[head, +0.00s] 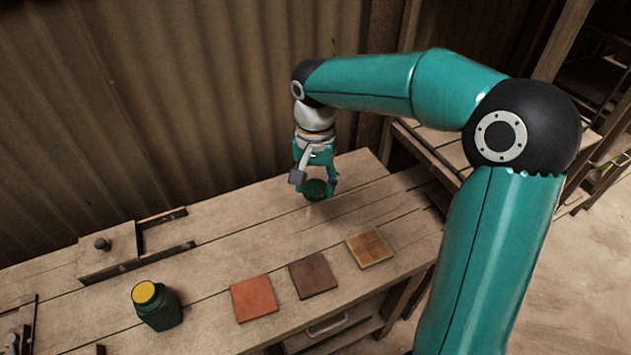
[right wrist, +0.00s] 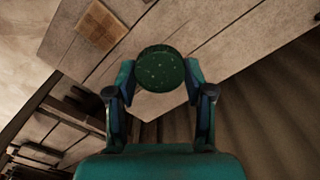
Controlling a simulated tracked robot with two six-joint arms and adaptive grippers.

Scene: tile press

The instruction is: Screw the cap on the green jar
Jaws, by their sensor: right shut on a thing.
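The green jar (head: 160,308) stands upright on the wooden bench at the lower left in the head view. Its top (head: 145,292) shows yellow, with no cap on it. The dark green round cap (head: 315,190) is at the far right end of the bench, between the fingers of my right gripper (head: 316,187). In the right wrist view the cap (right wrist: 161,74) fills the gap between the two fingertips, and the gripper is shut on it. I cannot tell whether the cap touches the bench. The right gripper is well apart from the jar. My left gripper is not in view.
A wooden press-like block with a knob (head: 103,244) sits at the back left. A corrugated wall stands behind the bench.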

